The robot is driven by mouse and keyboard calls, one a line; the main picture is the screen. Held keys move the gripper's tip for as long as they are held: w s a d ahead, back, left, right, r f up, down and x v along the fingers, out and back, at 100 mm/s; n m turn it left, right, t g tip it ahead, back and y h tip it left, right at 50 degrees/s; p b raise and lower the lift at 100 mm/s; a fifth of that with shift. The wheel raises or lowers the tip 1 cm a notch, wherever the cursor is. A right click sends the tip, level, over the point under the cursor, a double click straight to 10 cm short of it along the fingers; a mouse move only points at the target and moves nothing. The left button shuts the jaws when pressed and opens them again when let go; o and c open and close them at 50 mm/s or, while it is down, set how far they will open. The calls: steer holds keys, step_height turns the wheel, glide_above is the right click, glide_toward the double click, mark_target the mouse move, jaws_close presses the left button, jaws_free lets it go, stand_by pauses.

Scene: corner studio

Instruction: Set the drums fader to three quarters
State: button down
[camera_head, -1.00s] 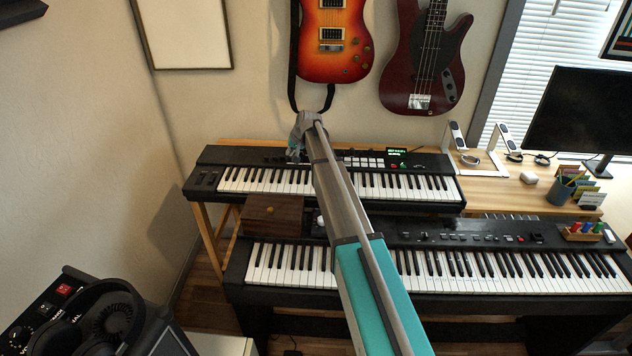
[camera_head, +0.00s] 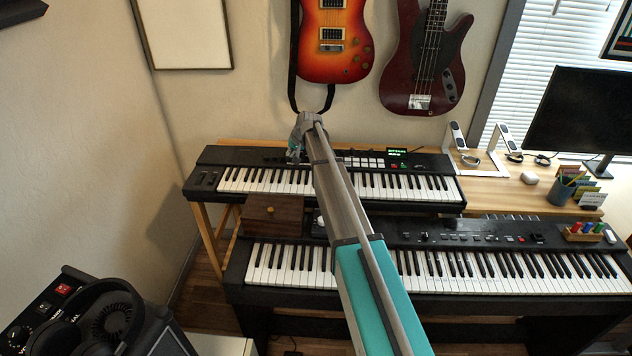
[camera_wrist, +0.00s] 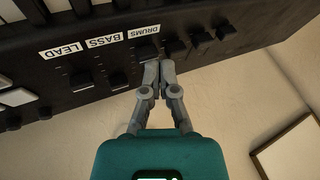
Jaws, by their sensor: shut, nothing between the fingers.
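The upper keyboard (camera_head: 330,178) stands on the wooden desk, with its control panel along the back. In the wrist view its dark panel (camera_wrist: 190,20) carries the labels LEAD, BASS and DRUMS. The drums fader cap (camera_wrist: 146,50) sits close to the DRUMS label (camera_wrist: 142,29); its slot is partly hidden by my fingers. The bass fader cap (camera_wrist: 116,80) and the lead fader cap (camera_wrist: 79,81) lie to its left. My gripper (camera_wrist: 159,66) is shut and empty, its fingertips right beside the drums cap; I cannot tell whether they touch. In the head view my gripper (camera_head: 296,150) is over the panel's left part.
Several knobs (camera_wrist: 202,38) lie right of my fingertips in the wrist view. Guitars (camera_head: 333,40) hang on the wall behind. A wooden box (camera_head: 273,214) and a larger keyboard (camera_head: 430,270) stand in front. A monitor (camera_head: 580,115) is at the right.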

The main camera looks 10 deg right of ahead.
steer(key=shift+w+d, duration=0.25)
steer(key=shift+w, duration=0.5)
steer(key=shift+w+d, duration=0.2)
steer(key=shift+w, duration=0.5)
stand_by(2.1)
steer(key=shift+r, duration=0.2)
steer(key=shift+r+p, duration=0.35)
steer(key=shift+p, duration=0.25)
stand_by(0.3)
step_height(320, 180, up, 7)
steer(key=p, duration=0.7)
stand_by(0.5)
steer(key=s+a+r+p, duration=0.1)
steer(key=s+a, duration=0.2)
steer(key=s, duration=0.6)
steer(key=s+a+r+p, duration=0.1)
steer(key=s+a, duration=0.2)
steer(key=s, duration=0.7)
steer(key=s+a+r+p, duration=0.2)
steer(key=s+a, duration=0.1)
steer(key=s, duration=0.6)
steer(key=shift+s+a, duration=0.15)
steer(key=shift+s, duration=0.15)
